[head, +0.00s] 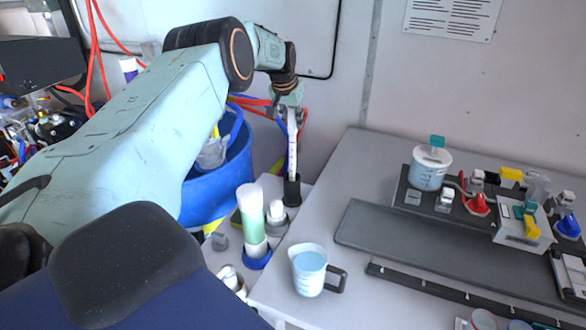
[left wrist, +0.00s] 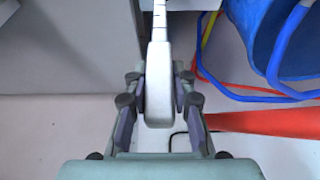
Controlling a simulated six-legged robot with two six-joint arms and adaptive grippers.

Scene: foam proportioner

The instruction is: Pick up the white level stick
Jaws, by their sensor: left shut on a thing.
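The white level stick (head: 292,150) stands upright in the head view, its lower end in or right at a small black holder (head: 292,190); I cannot tell whether it is still seated there. Dark marks run along it. My left gripper (head: 290,112) is at its top end, shut on it. In the left wrist view the stick's wide white end (left wrist: 159,85) sits between the two fingers of the left gripper (left wrist: 160,95), with pads against both sides. My right gripper is not in view.
A blue barrel (head: 215,180) with hoses stands behind my left arm. A green-white cylinder (head: 251,220) stands close to the holder. A measuring jug (head: 309,270) is on the table's near edge. A dark mat (head: 400,238) and a board with fittings lie to the right.

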